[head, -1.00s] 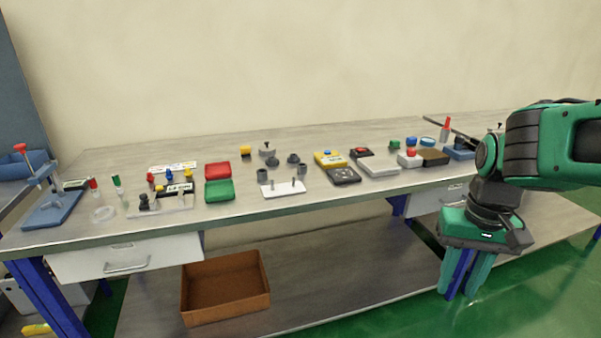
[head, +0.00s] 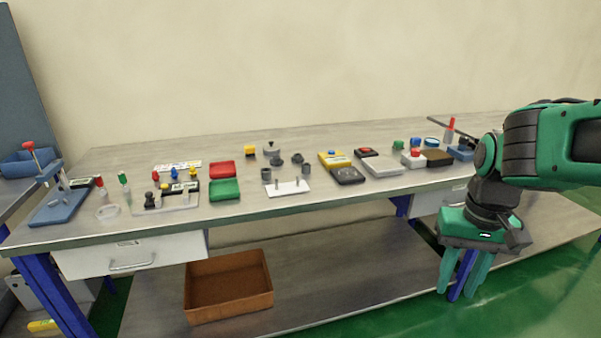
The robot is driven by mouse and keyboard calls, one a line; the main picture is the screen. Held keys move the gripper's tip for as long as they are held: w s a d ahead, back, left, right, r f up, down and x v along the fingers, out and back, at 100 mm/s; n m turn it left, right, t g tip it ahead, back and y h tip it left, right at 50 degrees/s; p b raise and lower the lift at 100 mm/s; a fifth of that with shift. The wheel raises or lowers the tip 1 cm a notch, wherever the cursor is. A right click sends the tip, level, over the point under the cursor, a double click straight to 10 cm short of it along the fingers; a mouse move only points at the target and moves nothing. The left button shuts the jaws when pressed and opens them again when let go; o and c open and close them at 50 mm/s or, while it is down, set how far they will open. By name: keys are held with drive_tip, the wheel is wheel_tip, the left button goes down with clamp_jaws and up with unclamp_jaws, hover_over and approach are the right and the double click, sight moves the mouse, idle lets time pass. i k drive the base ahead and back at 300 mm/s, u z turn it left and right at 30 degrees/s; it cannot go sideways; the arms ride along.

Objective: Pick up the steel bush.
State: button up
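Several small grey parts lie around a white plate with two upright pins (head: 287,188) at the middle of the bench. A grey cylinder (head: 266,175) stands behind its left end and another grey cylinder (head: 306,170) behind its right end. Darker grey stepped parts and a silvery round part (head: 271,150) lie farther back. I cannot tell for sure which of these is the steel bush. My gripper (head: 461,290) hangs at the right, pointing down in front of the bench, well away from these parts. Its green fingers are apart, with a blue bench leg visible between them.
A red tray (head: 222,169) and a green tray (head: 224,190) lie left of the plate. Yellow and black boxes (head: 347,175) lie to its right. A blue-based press (head: 61,207) stands at the left end. A brown bin (head: 228,287) sits on the lower shelf.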

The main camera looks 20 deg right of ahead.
sight(306, 167)
drive_tip(key=u, duration=1.95)
drive_tip(key=k, duration=1.25)
drive_tip(key=z, duration=1.9)
drive_tip(key=i, duration=1)
